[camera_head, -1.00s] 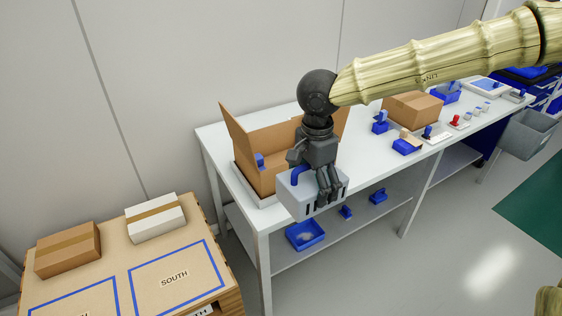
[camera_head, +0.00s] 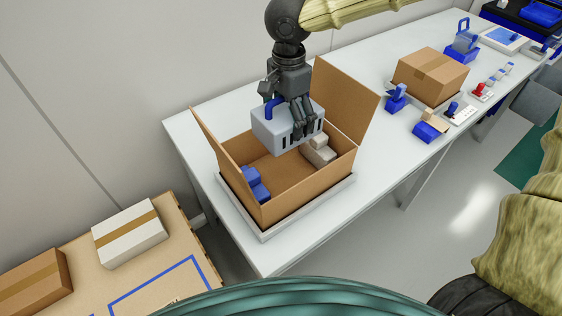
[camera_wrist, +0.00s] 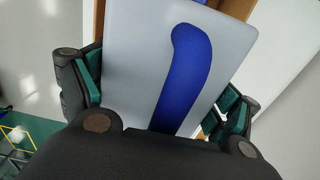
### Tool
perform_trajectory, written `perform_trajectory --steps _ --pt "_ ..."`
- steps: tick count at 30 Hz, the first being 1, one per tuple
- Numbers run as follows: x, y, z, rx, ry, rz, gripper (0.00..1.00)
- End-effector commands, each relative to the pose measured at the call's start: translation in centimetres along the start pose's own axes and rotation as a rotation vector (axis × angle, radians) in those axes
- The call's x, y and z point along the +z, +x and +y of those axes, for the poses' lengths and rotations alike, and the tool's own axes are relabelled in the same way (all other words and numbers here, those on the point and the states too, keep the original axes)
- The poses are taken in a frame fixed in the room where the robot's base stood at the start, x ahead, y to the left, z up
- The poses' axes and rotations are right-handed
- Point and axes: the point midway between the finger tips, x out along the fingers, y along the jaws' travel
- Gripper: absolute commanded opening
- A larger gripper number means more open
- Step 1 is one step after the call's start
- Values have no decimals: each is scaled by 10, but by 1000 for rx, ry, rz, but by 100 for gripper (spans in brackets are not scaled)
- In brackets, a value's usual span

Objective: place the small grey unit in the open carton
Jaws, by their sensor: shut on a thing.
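The small grey unit (camera_head: 278,130) has a blue handle and dark slots on its side. My gripper (camera_head: 298,122) is shut on it and holds it over the back part of the open carton (camera_head: 262,207). In the wrist view the grey unit (camera_wrist: 225,35) and its blue handle fill the middle between my fingers. The carton stands on a pale tray on the white table with its flaps up. Inside it are a blue item (camera_head: 255,184) at the left and a beige-grey item (camera_head: 319,150) at the right. Whether the unit touches the carton's back wall cannot be told.
A closed brown box (camera_head: 430,76) stands on the table to the right. Blue holders (camera_head: 397,98) and small parts lie near it. A lower bench at the left bears a white carton (camera_head: 130,233) and a brown one (camera_head: 35,285). The table left of the carton is clear.

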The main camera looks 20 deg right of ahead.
Motion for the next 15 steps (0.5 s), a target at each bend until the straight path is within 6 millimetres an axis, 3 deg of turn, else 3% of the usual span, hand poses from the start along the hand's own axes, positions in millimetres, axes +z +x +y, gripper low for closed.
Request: perform_trajectory --steps 5,15 --pt "1 22 0 4 -3 0 46" --pt "1 88 0 3 -3 0 46"
